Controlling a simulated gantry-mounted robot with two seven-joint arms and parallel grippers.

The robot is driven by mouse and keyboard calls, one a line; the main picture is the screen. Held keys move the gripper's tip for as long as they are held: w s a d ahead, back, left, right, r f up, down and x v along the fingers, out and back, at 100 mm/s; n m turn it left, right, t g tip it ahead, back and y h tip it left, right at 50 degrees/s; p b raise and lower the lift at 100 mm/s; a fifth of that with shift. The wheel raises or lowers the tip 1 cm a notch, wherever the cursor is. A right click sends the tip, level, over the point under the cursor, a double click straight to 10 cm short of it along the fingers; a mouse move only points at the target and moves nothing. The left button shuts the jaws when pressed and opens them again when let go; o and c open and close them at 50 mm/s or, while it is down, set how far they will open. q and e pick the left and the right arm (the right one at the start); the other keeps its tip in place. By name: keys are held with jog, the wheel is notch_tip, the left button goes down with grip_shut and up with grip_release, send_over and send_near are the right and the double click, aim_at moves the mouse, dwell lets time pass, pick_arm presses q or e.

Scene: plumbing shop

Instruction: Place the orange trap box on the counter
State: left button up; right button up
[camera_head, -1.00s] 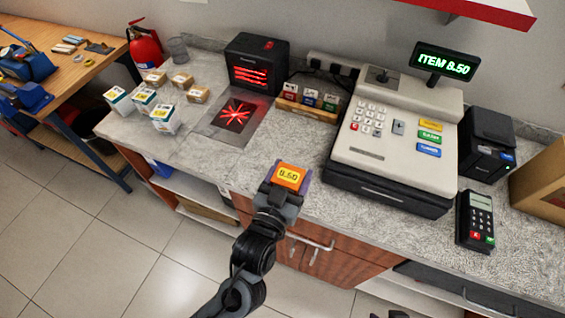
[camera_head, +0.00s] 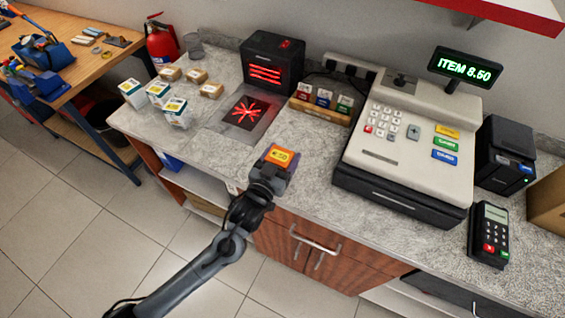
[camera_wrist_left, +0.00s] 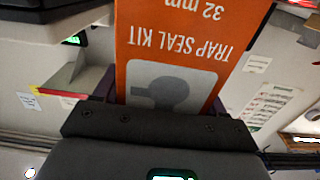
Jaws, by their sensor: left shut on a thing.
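The orange trap box (camera_head: 279,155) is in my left gripper (camera_head: 272,172), over the front part of the counter (camera_head: 330,215). A yellow price label faces up on the box. In the left wrist view the box (camera_wrist_left: 185,45) shows the upside-down print "TRAP SEAL KIT 32 mm" between the fingers, and my left gripper (camera_wrist_left: 160,120) is shut on it. Whether the box touches the counter I cannot tell. My right gripper is not in view.
A cash register (camera_head: 405,150) stands right of the box, with a card terminal (camera_head: 489,234) beyond it. Behind are a red-lit scanner (camera_head: 272,62) and its glass plate (camera_head: 245,113). Several small boxes (camera_head: 176,112) stand at the left. Counter between them is clear.

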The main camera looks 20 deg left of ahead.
pick_arm(q)
jog(key=shift+f, duration=1.6)
jog(key=shift+f, duration=0.2)
jog(key=o, duration=1.2)
jog(key=shift+r, duration=0.15)
